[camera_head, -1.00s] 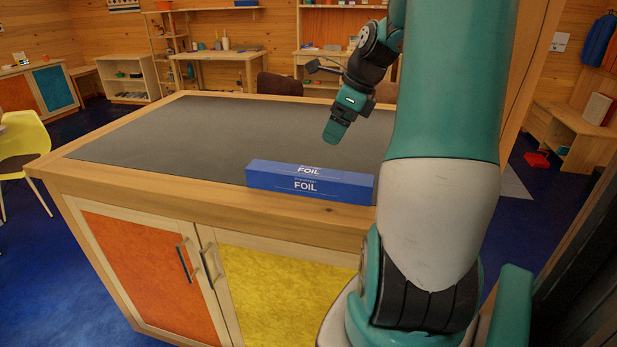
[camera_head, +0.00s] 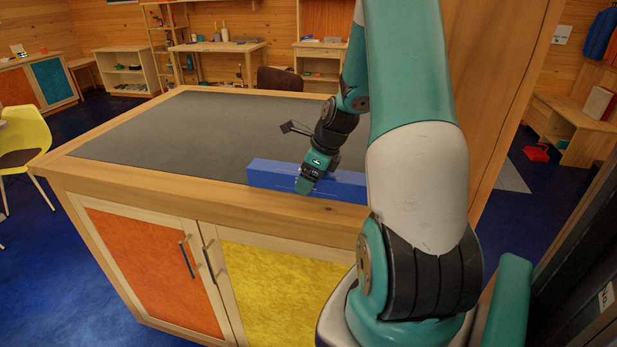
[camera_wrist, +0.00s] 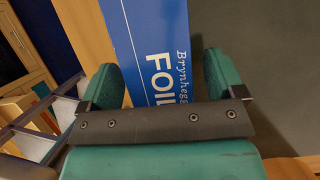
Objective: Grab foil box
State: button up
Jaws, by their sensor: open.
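The foil box (camera_head: 268,174) is a long blue box with white lettering. It lies near the front edge of the counter (camera_head: 200,130), and its right part is partly hidden behind my arm. My gripper (camera_head: 305,186) is at the box's middle, in front of its lettering in the head view. In the wrist view the box (camera_wrist: 150,45) runs between the two green fingers of my gripper (camera_wrist: 163,82). The fingers are open, one on each side of the box, with a gap to the right finger. I cannot tell whether the left finger touches it.
Orange (camera_head: 150,265) and yellow (camera_head: 280,290) cabinet doors face the front. A brown chair (camera_head: 280,79) stands behind the counter, and a yellow chair (camera_head: 24,132) is at the left.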

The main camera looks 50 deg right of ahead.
jog(key=shift+w+f, duration=0.1)
jog(key=shift+c, duration=0.2)
jog(key=c, duration=1.1)
